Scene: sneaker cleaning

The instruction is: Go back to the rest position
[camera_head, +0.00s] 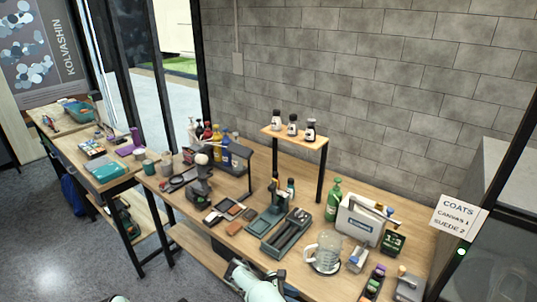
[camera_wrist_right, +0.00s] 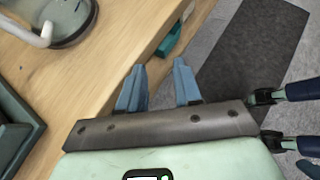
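My right gripper (camera_wrist_right: 160,85) shows in the right wrist view with its two blue fingers apart and nothing between them. It is over the front edge of the wooden workbench (camera_wrist_right: 75,75). In the head view, my pale green right arm comes in at the bottom middle, by the bench's front edge, and its fingers are hard to make out. Only a small pale piece, perhaps of my left arm, shows at the bottom left of the head view. My left gripper's fingers are not seen.
A clear jug (camera_head: 323,251) and a dark tray (camera_head: 286,232) are close to my right arm. A white case (camera_head: 360,222), a green bottle (camera_head: 333,199) and a raised shelf (camera_head: 295,137) with bottles stand farther back. Open grey floor (camera_head: 65,240) lies at left.

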